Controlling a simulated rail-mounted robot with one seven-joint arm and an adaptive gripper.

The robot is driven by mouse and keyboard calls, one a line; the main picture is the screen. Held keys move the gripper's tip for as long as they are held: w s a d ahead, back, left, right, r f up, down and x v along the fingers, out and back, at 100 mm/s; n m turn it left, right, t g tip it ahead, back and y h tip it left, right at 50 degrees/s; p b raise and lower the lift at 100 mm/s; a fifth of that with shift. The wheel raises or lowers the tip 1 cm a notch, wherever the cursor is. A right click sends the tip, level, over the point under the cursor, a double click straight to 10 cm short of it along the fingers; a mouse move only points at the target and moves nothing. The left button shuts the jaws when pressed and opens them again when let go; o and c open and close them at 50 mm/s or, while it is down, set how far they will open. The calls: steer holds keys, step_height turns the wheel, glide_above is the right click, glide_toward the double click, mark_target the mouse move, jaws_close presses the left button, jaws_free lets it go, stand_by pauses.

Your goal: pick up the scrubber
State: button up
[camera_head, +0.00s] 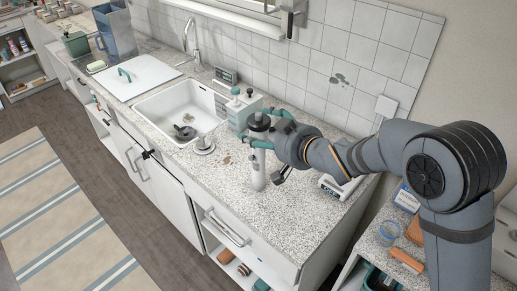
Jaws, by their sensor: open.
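My gripper (263,129) is over the counter right of the sink, with its teal fingers open. The fingers are around or beside the upper part of an upright pale grey cylinder (258,172) with a dark top. I cannot tell whether they touch it. I cannot tell for sure which thing is the scrubber. A small round metal piece (204,145) with a knob sits on the counter at the sink's right edge. A dark object (185,131) lies in the sink.
The white sink (165,103) and its tap (190,38) are left of my gripper. Pale bottles (241,106) stand close behind it. A white scale-like device (335,188) lies to the right. The speckled counter (285,228) is clear in front.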

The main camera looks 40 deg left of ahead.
steer(key=shift+d, duration=0.1)
steer(key=c, duration=1.9)
jaws_close()
steer(key=shift+r, duration=0.1)
